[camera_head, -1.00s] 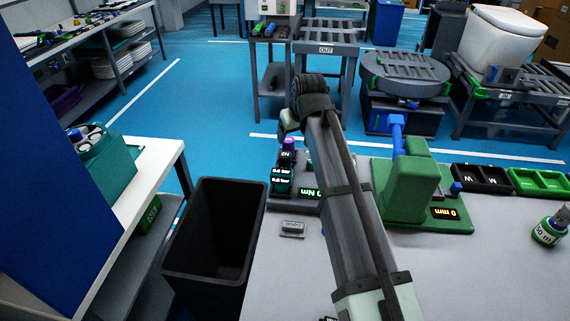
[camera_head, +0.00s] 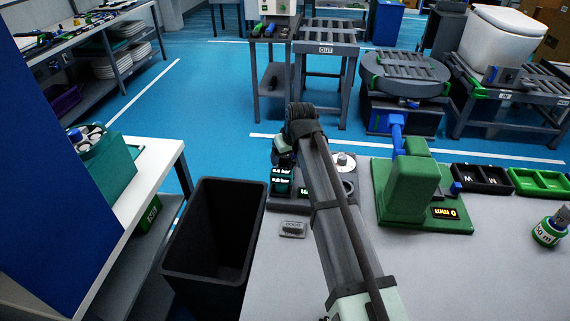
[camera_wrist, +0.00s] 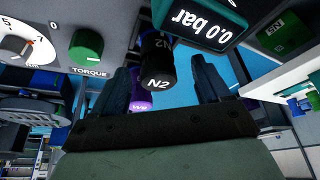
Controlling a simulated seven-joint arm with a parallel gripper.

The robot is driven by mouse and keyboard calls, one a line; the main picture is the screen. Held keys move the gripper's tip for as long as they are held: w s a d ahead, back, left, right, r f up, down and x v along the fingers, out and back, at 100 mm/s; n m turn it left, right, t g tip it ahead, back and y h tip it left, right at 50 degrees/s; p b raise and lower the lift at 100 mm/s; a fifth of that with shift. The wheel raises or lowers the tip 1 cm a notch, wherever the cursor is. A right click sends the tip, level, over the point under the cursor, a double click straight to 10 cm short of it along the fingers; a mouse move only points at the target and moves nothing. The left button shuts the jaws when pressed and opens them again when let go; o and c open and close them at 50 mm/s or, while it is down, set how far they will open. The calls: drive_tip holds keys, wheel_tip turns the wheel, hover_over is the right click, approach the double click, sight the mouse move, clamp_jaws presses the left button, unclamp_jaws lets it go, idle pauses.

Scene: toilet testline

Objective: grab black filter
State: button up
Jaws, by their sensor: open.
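The black filter (camera_wrist: 158,68), a dark cylinder marked N2, hangs from the test fixture in the wrist view. My gripper (camera_wrist: 166,84) is open, with one finger on each side of the black filter and visible space beside it. I cannot tell how deep the filter sits between the fingers. A purple filter (camera_wrist: 140,104) shows partly behind the left finger. In the head view my arm covers the filters and most of my gripper.
Pressure displays (camera_head: 281,180) stand left of my arm; one reads 0.0 bar in the wrist view (camera_wrist: 208,20). A green torque knob (camera_wrist: 86,47) and white dial (camera_wrist: 25,45) are close by. A green press (camera_head: 412,190) stands right; a black bin (camera_head: 215,240) stands left.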

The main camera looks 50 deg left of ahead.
sight(285, 162)
drive_tip(key=x, duration=0.5)
drive_tip(key=shift+w+d, duration=0.15)
drive_tip(key=shift+w, duration=0.1)
drive_tip(key=c, duration=1.1)
